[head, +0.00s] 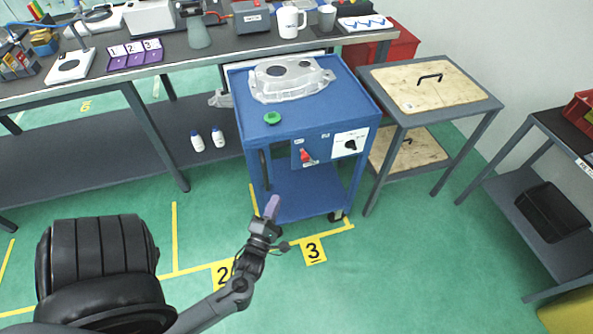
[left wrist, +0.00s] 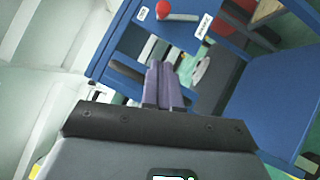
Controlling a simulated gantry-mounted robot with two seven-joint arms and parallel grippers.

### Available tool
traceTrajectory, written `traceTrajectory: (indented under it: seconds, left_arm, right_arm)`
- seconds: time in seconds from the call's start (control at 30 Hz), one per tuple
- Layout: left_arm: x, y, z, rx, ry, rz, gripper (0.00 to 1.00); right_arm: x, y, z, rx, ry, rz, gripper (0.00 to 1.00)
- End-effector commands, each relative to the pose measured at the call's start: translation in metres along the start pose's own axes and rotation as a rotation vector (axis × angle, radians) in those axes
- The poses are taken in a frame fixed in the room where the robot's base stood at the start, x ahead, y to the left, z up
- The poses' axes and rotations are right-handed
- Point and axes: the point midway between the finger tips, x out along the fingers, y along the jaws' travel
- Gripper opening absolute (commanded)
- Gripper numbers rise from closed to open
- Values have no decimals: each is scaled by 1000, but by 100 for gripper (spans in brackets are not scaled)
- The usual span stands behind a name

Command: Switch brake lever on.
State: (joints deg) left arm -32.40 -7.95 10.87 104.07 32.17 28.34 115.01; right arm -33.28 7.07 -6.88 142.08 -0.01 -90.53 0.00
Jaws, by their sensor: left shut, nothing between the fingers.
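The brake lever (head: 305,155), with a red handle, is on the front panel of the blue cart (head: 245,115). It also shows at the top of the left wrist view (left wrist: 163,8), as a red knob on a pale bar between two white labels. My left gripper (head: 271,207) has purple fingers that are shut and empty. It is in front of the cart, lower than the lever and to its left, apart from it. In the left wrist view the closed fingers (left wrist: 163,85) point towards the cart, below the lever. My right gripper is not in view.
A white plate with a black rotary knob (head: 350,144) is right of the lever. A metal casting (head: 288,80) and a green item (head: 272,118) lie on the cart. A wood-topped table (head: 425,85) stands close on the right. A black chair (head: 100,262) is at lower left.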

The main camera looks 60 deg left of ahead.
Motion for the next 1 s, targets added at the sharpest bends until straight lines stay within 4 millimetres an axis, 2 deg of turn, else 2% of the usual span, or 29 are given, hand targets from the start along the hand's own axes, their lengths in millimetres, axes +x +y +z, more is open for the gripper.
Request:
traceTrajectory:
  seconds: [0.2, 0.37, 0.57, 0.9, 1.0]
  left_arm:
    - [1, 0, 0, 0, -1, 0, 0]
    - [12, -1, 0, 0, -2, 2, 0]
    - [41, -1, 0, 0, -3, 3, 0]
    - [103, -1, 0, 1, -3, 4, 0]
    - [112, -1, 11, -1, -2, 3, 0]
  right_arm:
    - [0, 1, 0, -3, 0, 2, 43]
    - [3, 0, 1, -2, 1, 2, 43]
    - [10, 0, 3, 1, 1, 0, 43]
    - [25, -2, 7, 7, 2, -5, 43]
    - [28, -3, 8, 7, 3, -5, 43]
